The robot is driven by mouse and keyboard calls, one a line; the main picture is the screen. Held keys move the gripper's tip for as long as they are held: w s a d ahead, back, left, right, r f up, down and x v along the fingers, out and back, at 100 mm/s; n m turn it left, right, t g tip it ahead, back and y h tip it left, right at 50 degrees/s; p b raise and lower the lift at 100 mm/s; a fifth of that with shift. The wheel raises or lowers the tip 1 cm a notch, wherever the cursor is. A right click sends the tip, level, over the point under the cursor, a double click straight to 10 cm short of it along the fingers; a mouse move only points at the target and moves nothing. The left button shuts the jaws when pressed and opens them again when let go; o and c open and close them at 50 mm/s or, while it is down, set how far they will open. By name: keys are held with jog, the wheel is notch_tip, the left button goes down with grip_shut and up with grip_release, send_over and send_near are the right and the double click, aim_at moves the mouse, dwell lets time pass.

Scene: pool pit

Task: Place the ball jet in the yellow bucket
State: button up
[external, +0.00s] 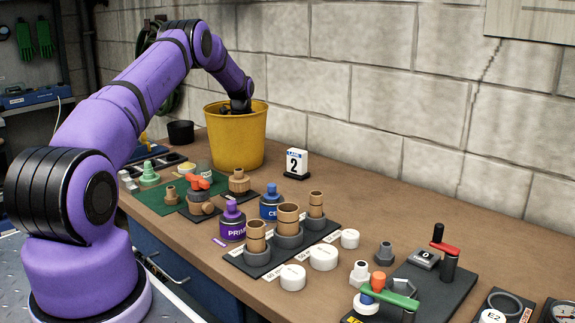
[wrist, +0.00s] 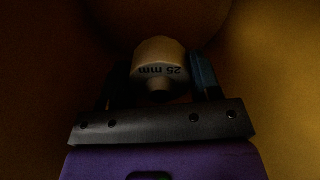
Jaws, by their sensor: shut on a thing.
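The yellow bucket (external: 236,140) stands at the back of the bench against the block wall. My arm reaches over its rim, and my gripper points down into it, with the fingertips hidden by the bucket's wall in the external view. In the wrist view my gripper (wrist: 158,80) is shut on a pale, rounded piece marked "25 mm" (wrist: 158,58), which I take to be the ball jet. Brownish-yellow bucket wall (wrist: 285,80) surrounds it in the dim wrist view. I cannot tell whether the piece touches the bucket's bottom.
A black cup (external: 181,133) stands left of the bucket. A green mat (external: 160,200) with fittings lies in front. A purple primer can (external: 232,222), a blue can (external: 270,201) and white caps (external: 323,257) crowd the middle.

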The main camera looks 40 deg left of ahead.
jog(key=shift+f, duration=1.65)
jog(key=shift+f, duration=0.1)
jog(key=o, duration=0.9)
notch_tip(320, 180, up, 12)
jog(key=shift+r, duration=0.15)
